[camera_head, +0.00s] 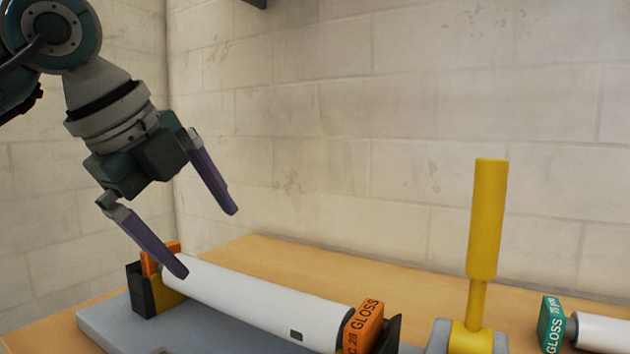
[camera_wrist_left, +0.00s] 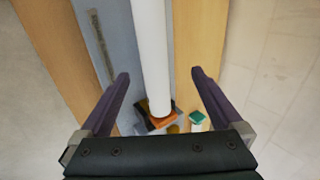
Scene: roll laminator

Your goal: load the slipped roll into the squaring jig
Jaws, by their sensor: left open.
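A white roll (camera_head: 255,300) with orange ends lies lengthwise over a grey base (camera_head: 105,320); its near right end cap (camera_head: 364,326) reads GLOSS. At its far left end stands a yellow and black holder (camera_head: 150,295); a dark piece lies behind the right cap. I cannot tell whether the roll sits fully in the holders. My left gripper (camera_head: 210,244) is open and empty, its purple fingers pointing down above the roll's left part. In the left wrist view the roll (camera_wrist_left: 152,50) runs between the open fingers (camera_wrist_left: 160,75), with no contact visible. My right gripper is not in view.
A yellow upright lever (camera_head: 487,220) stands on a grey block right of the roll. A second white roll (camera_head: 600,332) with a green GLOSS cap (camera_head: 552,325) lies at the far right. Bare wooden table (camera_head: 260,252) shows behind the roll, in front of a pale block wall.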

